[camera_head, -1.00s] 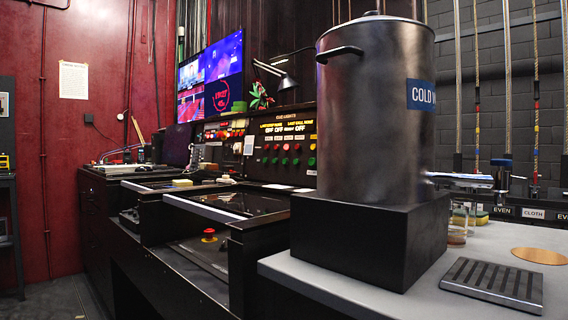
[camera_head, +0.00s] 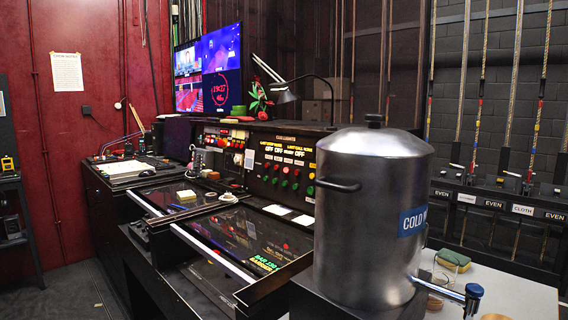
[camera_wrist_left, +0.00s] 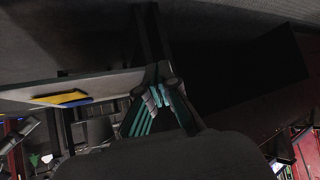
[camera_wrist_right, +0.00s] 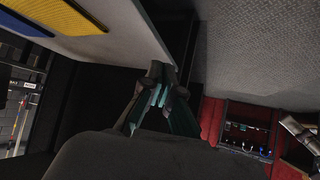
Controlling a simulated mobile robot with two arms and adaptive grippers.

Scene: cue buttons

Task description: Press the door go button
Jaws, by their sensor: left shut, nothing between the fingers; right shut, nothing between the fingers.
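The cue light panel (camera_head: 258,166) stands upright at the back of the black desk in the head view. It carries a row of red buttons and a row of green buttons (camera_head: 283,183) under lit OFF signs. The small labels are too small to read, so I cannot tell which button is the door one. The urn partly covers the panel's right end. Neither gripper shows in the head view. My left gripper (camera_wrist_left: 158,96) is shut and empty in the left wrist view. My right gripper (camera_wrist_right: 158,86) is shut and empty in the right wrist view. No button shows near either.
A desk lamp (camera_head: 285,96) arches above the panel. Open floor (camera_head: 70,292) lies at the left.

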